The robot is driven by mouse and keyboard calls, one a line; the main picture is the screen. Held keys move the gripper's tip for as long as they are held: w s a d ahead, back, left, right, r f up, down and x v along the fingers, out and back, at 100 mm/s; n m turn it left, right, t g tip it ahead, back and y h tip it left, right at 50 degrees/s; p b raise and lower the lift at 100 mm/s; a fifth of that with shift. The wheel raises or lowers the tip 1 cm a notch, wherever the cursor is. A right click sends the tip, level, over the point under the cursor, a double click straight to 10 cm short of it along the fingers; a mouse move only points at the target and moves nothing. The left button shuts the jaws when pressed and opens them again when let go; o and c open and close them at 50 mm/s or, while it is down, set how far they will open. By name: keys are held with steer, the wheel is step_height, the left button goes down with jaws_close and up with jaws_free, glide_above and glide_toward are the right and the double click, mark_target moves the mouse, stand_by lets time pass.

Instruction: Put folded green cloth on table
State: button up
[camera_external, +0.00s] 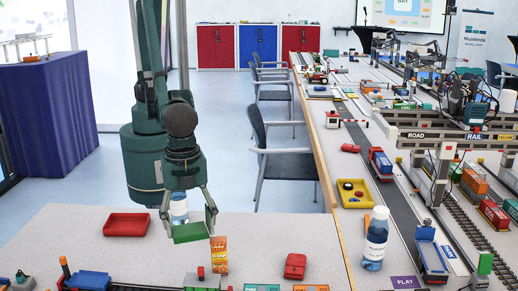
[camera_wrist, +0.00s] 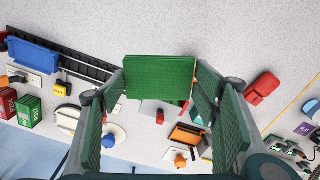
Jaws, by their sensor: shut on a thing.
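The folded green cloth (camera_external: 190,233) is a flat green rectangle between the fingertips of my gripper (camera_external: 189,229). My gripper points down and is shut on the cloth's two sides. In the wrist view the cloth (camera_wrist: 160,77) lies level between the tips of my gripper (camera_wrist: 159,80). It appears held above the light speckled table (camera_external: 70,233), with small things showing below and beyond it. The exact gap to the table is hard to tell.
A red tray (camera_external: 127,225) sits left of the cloth. An orange carton (camera_external: 219,255) stands close in front, and a red block (camera_external: 295,266) lies to the right. The table's back right is bare (camera_external: 290,228).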

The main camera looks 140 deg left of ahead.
steer(key=w+a+n, duration=0.3)
steer(key=w+a, duration=0.4)
steer(key=a, duration=0.4)
steer(key=s+a+f+n+b, duration=0.1)
steer(key=s+a+f+b, duration=0.2)
steer(key=a+b, duration=0.3)
steer(key=shift+a+f+n, duration=0.3)
steer(key=shift+a+f, duration=0.55)
steer(key=shift+a, duration=1.3)
steer(key=a, duration=0.7)
